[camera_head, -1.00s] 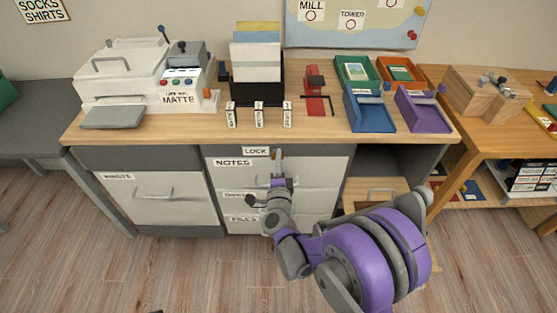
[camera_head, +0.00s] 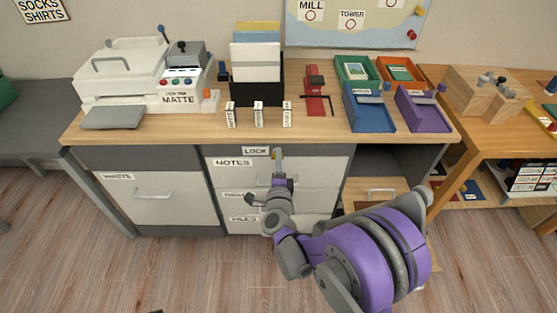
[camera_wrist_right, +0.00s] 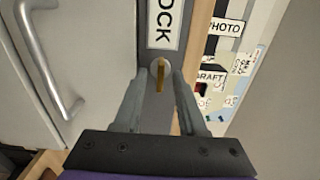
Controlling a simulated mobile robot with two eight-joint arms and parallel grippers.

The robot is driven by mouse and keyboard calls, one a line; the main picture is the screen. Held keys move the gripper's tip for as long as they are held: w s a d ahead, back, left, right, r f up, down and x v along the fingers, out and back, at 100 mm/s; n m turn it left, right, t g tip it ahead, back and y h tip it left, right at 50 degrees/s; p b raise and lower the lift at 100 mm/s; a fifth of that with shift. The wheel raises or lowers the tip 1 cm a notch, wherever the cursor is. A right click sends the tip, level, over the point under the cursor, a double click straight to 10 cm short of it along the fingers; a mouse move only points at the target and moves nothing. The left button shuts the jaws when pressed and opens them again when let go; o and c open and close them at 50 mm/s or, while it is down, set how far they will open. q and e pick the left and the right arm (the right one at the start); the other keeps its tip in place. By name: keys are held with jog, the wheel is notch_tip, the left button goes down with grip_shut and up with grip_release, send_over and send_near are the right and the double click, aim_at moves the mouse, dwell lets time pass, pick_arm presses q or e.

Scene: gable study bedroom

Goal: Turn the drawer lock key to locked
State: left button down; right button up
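The brass-coloured key (camera_head: 278,154) is in the lock at the top of the middle drawer unit, just right of the LOCK label (camera_head: 256,151). My right gripper (camera_head: 278,177) is right in front of the key. In the right wrist view the key (camera_wrist_right: 158,76) stands between the two fingertips of my right gripper (camera_wrist_right: 159,84), with a small gap showing on each side. The fingers are open around it. The LOCK label (camera_wrist_right: 165,22) shows just above the key there. I cannot tell the key's exact turn angle. My left gripper is not in view.
The NOTES drawer (camera_head: 228,176) is directly below the lock, and its handle (camera_wrist_right: 45,55) is near my fingers in the wrist view. The desk top (camera_head: 200,128) overhangs above, with small white labelled blocks (camera_head: 258,115) near its edge. The open compartment right of the drawers holds a wooden drawer (camera_head: 360,190).

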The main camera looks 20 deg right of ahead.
jog(key=v, duration=1)
jog(key=shift+s+p, duration=0.4)
jog(key=shift+a+r, duration=0.1)
jog(key=shift+a, duration=0.05)
